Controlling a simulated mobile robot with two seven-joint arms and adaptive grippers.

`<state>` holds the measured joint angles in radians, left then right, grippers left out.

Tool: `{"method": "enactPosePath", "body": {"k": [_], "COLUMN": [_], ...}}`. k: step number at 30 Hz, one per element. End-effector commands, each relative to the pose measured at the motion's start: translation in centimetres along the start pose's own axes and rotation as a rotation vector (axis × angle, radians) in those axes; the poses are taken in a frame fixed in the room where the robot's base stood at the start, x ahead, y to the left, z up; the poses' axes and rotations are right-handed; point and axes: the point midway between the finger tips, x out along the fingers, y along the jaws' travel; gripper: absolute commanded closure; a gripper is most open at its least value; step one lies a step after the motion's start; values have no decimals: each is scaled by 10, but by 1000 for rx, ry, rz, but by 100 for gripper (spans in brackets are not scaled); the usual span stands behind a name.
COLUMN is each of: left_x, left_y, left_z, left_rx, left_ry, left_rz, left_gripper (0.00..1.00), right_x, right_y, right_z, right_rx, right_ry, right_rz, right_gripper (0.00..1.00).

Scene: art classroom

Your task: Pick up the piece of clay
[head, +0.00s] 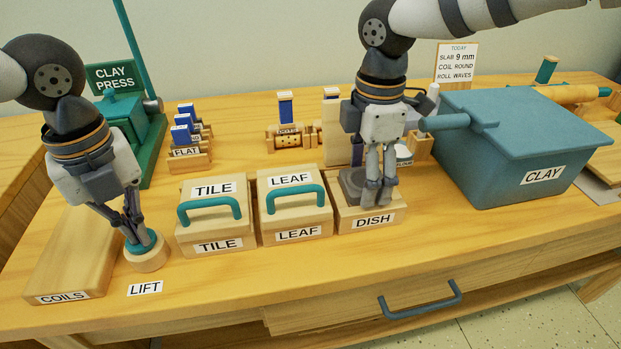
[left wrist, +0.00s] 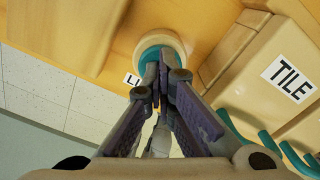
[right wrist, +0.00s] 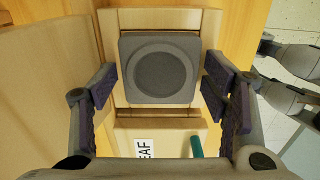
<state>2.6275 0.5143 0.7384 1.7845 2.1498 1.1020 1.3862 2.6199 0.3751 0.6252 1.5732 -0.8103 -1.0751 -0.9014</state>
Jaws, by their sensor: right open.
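A grey square block (right wrist: 160,40) with a round centre sits in the wooden box labelled DISH (head: 373,222); it also shows in the head view (head: 352,187). I cannot tell if it is the clay or a mould. My right gripper (head: 377,195) is open above it, one finger at each side in the right wrist view (right wrist: 160,85), not closed on it. My left gripper (head: 138,240) has its fingertips together at a round wooden base with a teal ring (head: 146,260), behind the LIFT label (head: 145,288). The teal bin labelled CLAY (head: 543,174) stands at right, lid on.
The lidded boxes labelled TILE (head: 218,246) and LEAF (head: 298,234) stand between my grippers. A box labelled COILS (head: 62,297) is at far left, a green clay press (head: 125,110) behind it. The table's front strip is mostly clear.

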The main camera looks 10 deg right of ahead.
Motion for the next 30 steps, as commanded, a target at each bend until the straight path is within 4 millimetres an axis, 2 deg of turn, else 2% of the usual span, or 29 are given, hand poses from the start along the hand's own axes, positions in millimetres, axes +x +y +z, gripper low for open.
{"method": "enactPosePath", "body": {"k": [6,9,12,20,23,30], "left_x": [1,1,1,1,1,1], "left_y": [0,0,0,0,0,0], "left_z": [0,0,0,0,0,0], "left_rx": [0,0,0,0,0,0], "left_ry": [1,1,1,1,1,0], "left_rz": [1,1,1,1,1,0], "left_gripper": [100,100,100,100,100,100], "right_x": [2,2,2,-2,-20,-80], "right_y": [0,0,0,0,1,1], "right_z": [0,0,0,0,0,0], "right_rx": [0,0,0,0,-1,0], "right_ry": [0,0,0,0,0,1], "right_rz": [1,1,0,2,6,5], "right_gripper": [34,56,75,75,75,75]}}
